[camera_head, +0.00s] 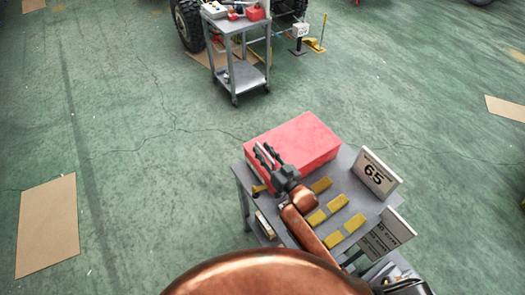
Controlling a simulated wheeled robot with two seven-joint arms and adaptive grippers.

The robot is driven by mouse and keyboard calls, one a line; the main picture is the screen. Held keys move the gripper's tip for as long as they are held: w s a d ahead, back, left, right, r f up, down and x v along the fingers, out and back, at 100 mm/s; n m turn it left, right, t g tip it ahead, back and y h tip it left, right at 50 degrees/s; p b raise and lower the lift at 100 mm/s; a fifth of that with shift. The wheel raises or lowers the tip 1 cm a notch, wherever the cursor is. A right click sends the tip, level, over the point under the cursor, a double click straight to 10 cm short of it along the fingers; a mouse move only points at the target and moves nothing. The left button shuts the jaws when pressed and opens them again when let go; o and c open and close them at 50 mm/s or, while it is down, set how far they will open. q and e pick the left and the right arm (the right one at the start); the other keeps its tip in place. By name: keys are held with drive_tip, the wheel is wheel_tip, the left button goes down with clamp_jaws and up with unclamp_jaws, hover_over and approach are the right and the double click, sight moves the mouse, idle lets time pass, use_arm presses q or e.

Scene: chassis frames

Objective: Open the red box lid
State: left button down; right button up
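The red box (305,137) sits on the far end of the grey cart (369,196). Its top is flat and looks shut. My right gripper (263,149) reaches in from the lower right and overlaps the box's near left edge in the picture. Its two dark fingers are spread with a gap between them, and nothing shows in the gap. I cannot tell whether the fingers touch the box. The gripper and wrist hide part of the box's near side. My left gripper is not in view.
Several yellow blocks (344,240) lie on the cart near my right arm. A white sign marked 65 (375,173) stands on the right edge, with another sign (388,233) nearer. A second cart (238,25) stands farther back. The green floor to the left is mostly clear.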

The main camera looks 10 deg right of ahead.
drive_tip(key=shift+c, duration=0.5)
clamp_jaws()
